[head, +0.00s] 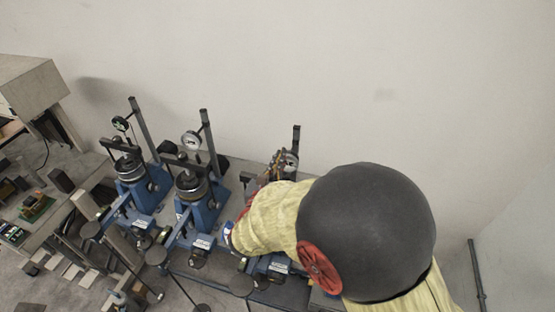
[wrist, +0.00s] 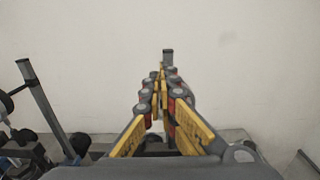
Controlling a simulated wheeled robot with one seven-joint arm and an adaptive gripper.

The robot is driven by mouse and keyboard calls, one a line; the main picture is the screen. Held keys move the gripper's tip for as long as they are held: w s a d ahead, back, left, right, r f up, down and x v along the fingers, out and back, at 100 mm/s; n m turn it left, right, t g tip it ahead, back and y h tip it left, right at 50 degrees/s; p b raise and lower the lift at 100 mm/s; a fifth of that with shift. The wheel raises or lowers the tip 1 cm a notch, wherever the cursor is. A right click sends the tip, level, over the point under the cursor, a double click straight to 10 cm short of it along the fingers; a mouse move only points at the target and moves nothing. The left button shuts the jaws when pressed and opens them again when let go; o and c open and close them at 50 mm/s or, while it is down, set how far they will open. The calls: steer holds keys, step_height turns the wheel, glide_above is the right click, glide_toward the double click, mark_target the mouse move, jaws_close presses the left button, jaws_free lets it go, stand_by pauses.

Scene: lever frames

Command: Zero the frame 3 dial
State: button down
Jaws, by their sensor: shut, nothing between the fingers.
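The rightmost of the three blue lever frames, which I take as frame 3, stands mostly hidden behind my arm in the head view. Its dark post (head: 296,139) rises clear of the arm. Its dial (head: 292,158) shows only as a small part beside my gripper (head: 280,162), so I cannot read it. In the wrist view my gripper (wrist: 159,72) is shut and empty, its yellow fingers pointing at the post (wrist: 168,54). The dial is hidden behind the fingers there. I cannot tell whether the fingertips touch it.
The middle frame (head: 201,213) with a white dial (head: 191,140) and the left frame (head: 147,193) with a dark-faced dial (head: 120,123) stand to the left. A cluttered bench (head: 55,215) is at far left. A plain wall (head: 380,80) is behind.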

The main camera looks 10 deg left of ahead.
steer(key=shift+d+b, duration=1)
steer(key=shift+d, duration=0.6)
steer(key=shift+r, duration=0.45)
steer(key=shift+s+f, duration=0.15)
steer(key=shift+s, duration=0.55)
glide_toward(291, 159)
steer(key=shift+w+d+r, duration=0.2)
steer(key=shift+w+r, duration=0.25)
steer(key=shift+r, duration=0.15)
steer(key=shift+w+d+r, duration=0.2)
steer(key=shift+w+r, duration=0.3)
steer(key=shift+r, duration=0.15)
